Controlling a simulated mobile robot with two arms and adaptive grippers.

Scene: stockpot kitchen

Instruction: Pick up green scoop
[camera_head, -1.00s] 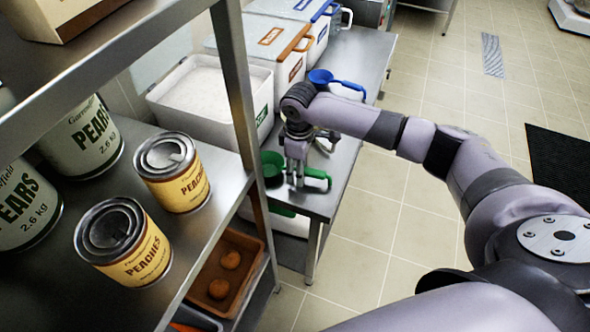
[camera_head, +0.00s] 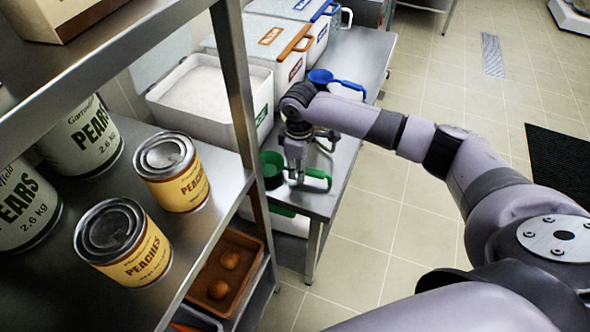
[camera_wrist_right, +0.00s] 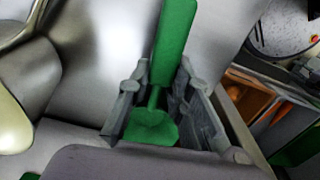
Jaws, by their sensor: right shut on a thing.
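The green scoop (camera_head: 273,169) is on or just over the metal table, near its front end; I cannot tell whether it touches the top. Its bowl is left of my right gripper (camera_head: 296,180) and its handle reaches out to the right. In the right wrist view the scoop's green handle (camera_wrist_right: 176,45) runs between the fingers of my right gripper (camera_wrist_right: 165,105), which is shut on it. The left gripper does not show.
A blue scoop (camera_head: 320,77) lies farther back on the metal table (camera_head: 345,150). An open white bin (camera_head: 205,85) and lidded bins (camera_head: 275,50) stand along the wall. A shelf (camera_head: 225,180) with peach cans (camera_head: 125,240) is at the left.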

